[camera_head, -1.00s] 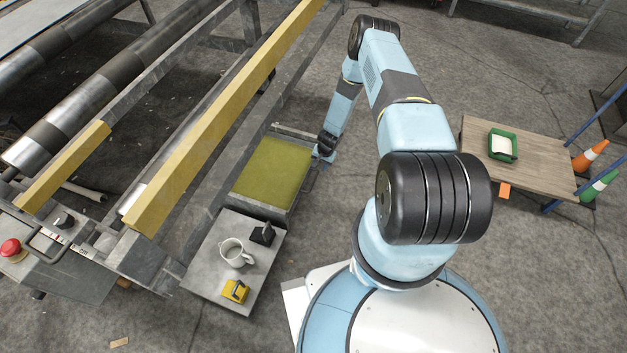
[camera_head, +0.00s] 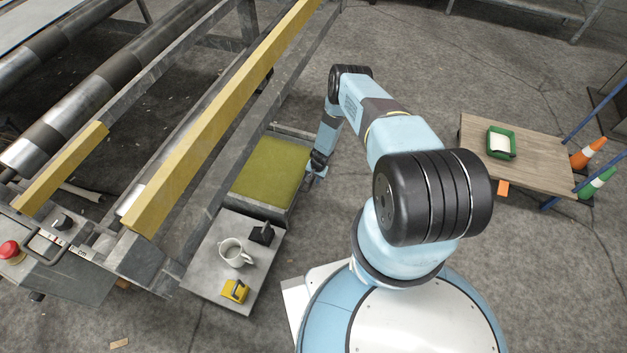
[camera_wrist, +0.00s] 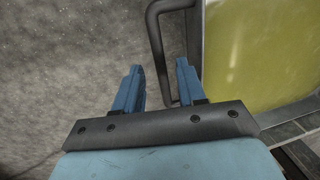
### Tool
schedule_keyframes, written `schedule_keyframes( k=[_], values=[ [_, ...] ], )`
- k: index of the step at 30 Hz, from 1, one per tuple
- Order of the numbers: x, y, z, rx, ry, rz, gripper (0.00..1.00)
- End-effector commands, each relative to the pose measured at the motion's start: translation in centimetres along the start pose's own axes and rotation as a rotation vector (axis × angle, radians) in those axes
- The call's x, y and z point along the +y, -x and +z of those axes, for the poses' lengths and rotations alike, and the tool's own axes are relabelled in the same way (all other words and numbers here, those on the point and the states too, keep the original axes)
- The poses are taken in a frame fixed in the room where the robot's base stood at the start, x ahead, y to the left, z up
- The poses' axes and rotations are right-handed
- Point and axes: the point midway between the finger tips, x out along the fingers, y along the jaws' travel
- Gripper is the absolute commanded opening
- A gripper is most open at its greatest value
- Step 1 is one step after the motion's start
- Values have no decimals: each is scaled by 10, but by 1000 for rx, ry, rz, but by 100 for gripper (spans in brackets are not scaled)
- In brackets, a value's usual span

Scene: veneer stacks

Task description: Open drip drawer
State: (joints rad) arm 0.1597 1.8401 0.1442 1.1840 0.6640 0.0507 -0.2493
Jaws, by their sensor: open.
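The drip drawer (camera_head: 268,168) is a grey-framed tray with a yellow-green surface, low beside the roller machine in the head view. Its yellow-green surface also fills the right of the wrist view (camera_wrist: 262,50). A dark bar handle (camera_wrist: 157,45) stands out from the drawer's side. My gripper (camera_wrist: 160,80) is open, with two blue fingers pointing toward the handle. The lower part of the handle shows between the fingertips, nearer the right finger; I cannot tell whether they touch. In the head view my gripper (camera_head: 310,180) is at the drawer's right edge, small and partly hidden.
A grey side table (camera_head: 215,275) holds a white mug (camera_head: 235,253), a black object (camera_head: 262,233) and a yellow object (camera_head: 235,291). A yellow rail (camera_head: 215,120) runs above the drawer's left. A wooden table (camera_head: 530,160) stands right. Floor right of the drawer is clear.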

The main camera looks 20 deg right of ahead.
Motion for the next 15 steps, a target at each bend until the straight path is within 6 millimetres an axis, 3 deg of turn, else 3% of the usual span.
schedule_keyframes(
  k=[6,15],
  values=[
    [0,-14,0,0,1,0,40],
    [0,-16,0,0,0,0,40]
  ],
)
